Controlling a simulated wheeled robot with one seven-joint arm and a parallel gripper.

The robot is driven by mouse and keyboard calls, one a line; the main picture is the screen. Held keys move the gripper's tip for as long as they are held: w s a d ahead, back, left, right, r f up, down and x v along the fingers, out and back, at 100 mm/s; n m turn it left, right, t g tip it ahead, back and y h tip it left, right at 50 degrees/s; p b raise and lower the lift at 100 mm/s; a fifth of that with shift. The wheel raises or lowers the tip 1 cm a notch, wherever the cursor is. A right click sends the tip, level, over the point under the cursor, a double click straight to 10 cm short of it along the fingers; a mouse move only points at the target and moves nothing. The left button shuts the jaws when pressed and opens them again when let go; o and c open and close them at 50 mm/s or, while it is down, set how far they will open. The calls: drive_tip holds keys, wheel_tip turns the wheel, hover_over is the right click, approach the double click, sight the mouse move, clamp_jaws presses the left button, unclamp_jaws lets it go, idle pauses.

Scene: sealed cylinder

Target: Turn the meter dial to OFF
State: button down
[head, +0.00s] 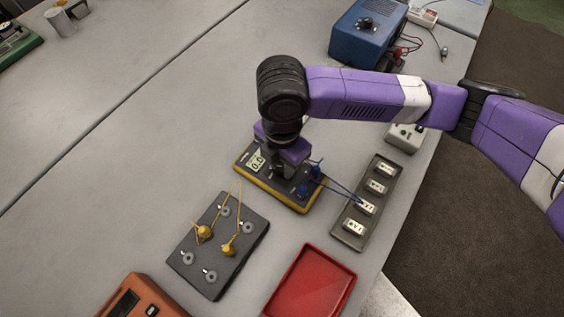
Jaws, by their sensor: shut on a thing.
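The meter (249,183), a dark box with a yellow edge, lies on the grey table in the middle of the head view. Its small screen (257,161) reads what looks like 0.0. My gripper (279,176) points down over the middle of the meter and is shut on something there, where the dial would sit. The dial itself is hidden by the gripper, so its setting cannot be seen. Blue leads (338,187) run from plugs at the meter's right end to a grey strip.
The grey strip (350,231) with several white modules lies to the right. A dark board (213,276) with yellow leads is at lower left, a red tray (312,286) and an orange device (138,303) in front. A blue box (362,40) stands behind. The table's left is largely clear.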

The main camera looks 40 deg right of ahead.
drive_tip(key=n+b, duration=0.2)
drive_tip(key=n, duration=0.1)
drive_tip(key=shift+f+n, duration=0.1)
drive_tip(key=shift+n, duration=0.3)
drive_tip(key=shift+n+b, duration=1.15)
drive_tip(key=shift+n, duration=0.35)
drive_tip(key=shift+r, duration=0.2)
drive_tip(key=c, duration=1.1)
unclamp_jaws()
drive_tip(key=shift+r, duration=3.85)
drive_tip(key=shift+s, duration=0.15)
